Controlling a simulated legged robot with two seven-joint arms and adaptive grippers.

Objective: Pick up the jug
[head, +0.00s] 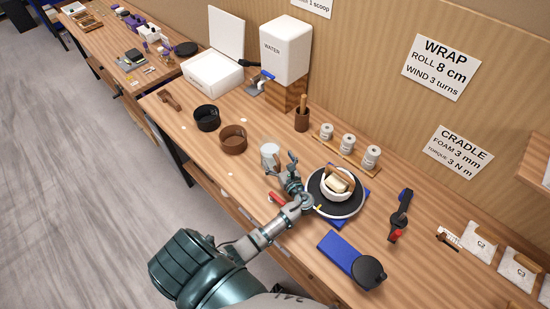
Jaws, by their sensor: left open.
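A small pale vessel (269,152), which I take to be the jug, stands upright on the wooden workbench (215,175). It is near the middle of the head view, and its handle cannot be made out. My left gripper (281,168) is open just to the right of and in front of the vessel, with its fingers spread. I see nothing between the fingers. Whether a finger touches the vessel cannot be told. My right gripper is out of view.
A black turntable (318,203) with a white bowl (334,195) stands close right of my gripper. Brown (233,139) and black (206,118) pots stand to the left. Behind are a spool rack (345,154) and a white water tank (286,50). A blue-and-black device (345,258) lies in front.

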